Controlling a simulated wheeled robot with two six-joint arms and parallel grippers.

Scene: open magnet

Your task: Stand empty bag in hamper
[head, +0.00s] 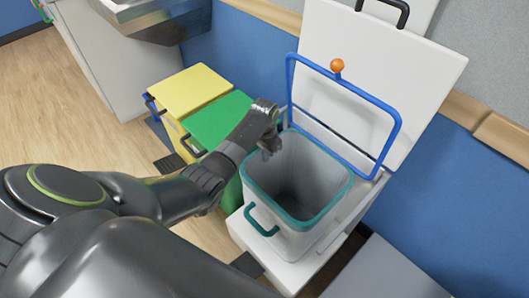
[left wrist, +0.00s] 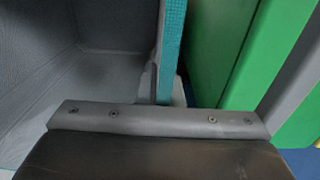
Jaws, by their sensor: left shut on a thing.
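The bag (head: 310,222) is a grey-white, square-sided liner with a teal rim and a teal handle on its front. It stands upright and open, and its inside looks empty. It sits in the white hamper (head: 285,268), whose lid (head: 392,75) is raised. A blue frame (head: 392,135) with an orange knob stands tilted up behind the bag. My left gripper (head: 268,148) is shut on the bag's rim at its far left corner. The left wrist view shows the teal rim (left wrist: 171,45) beyond the gripper (left wrist: 160,108). The fingertips' grip is partly hidden.
A green bin (head: 212,122) and a yellow bin (head: 187,90) stand close to the left of the hamper. A blue wall with a wooden rail (head: 500,135) is behind. A grey surface (head: 385,270) lies at the front right. Wooden floor is open at the left.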

